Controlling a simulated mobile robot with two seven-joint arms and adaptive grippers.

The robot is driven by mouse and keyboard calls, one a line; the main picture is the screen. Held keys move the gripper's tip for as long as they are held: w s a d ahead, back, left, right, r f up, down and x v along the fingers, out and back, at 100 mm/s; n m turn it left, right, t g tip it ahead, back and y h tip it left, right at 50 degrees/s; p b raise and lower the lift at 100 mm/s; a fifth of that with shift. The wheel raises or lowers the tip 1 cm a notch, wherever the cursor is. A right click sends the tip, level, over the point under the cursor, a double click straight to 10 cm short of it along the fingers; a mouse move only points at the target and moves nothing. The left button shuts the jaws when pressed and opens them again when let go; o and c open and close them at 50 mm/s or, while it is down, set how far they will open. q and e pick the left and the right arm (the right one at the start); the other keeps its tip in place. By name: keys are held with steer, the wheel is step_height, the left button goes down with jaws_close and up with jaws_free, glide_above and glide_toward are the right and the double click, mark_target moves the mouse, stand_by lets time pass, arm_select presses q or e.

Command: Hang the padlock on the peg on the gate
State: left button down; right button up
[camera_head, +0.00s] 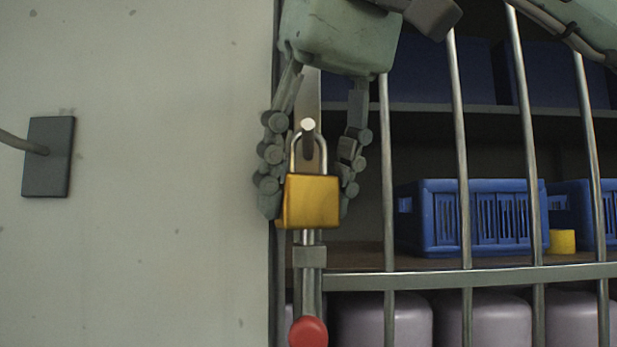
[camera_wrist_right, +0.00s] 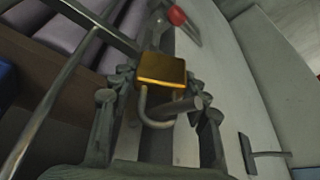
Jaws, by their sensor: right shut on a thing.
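The yellow padlock (camera_head: 311,203) is upright in the head view, with its metal shackle at the top. The peg (camera_head: 308,127) on the gate post (camera_head: 309,285) points toward the head camera, its pale end overlapping the top of the shackle. In the right wrist view the peg (camera_wrist_right: 203,101) appears to pass through the shackle loop of the padlock (camera_wrist_right: 162,70). My right gripper (camera_head: 308,203) comes from above and is shut on the padlock body, a finger on each side. Contact between shackle and peg is unclear. My left gripper is not in view.
Gate bars (camera_head: 463,180) and a crossbar (camera_head: 480,276) stand right of the post. Behind them are shelves with blue crates (camera_head: 480,217) and a yellow object (camera_head: 562,241). A red knob (camera_head: 308,332) is below the padlock. A pale wall (camera_head: 150,250) with a dark plate (camera_head: 48,157) is left.

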stand_by(0.3)
steer(key=o, duration=1.4)
steer(key=v, duration=1.2)
steer(key=shift+r, duration=0.1)
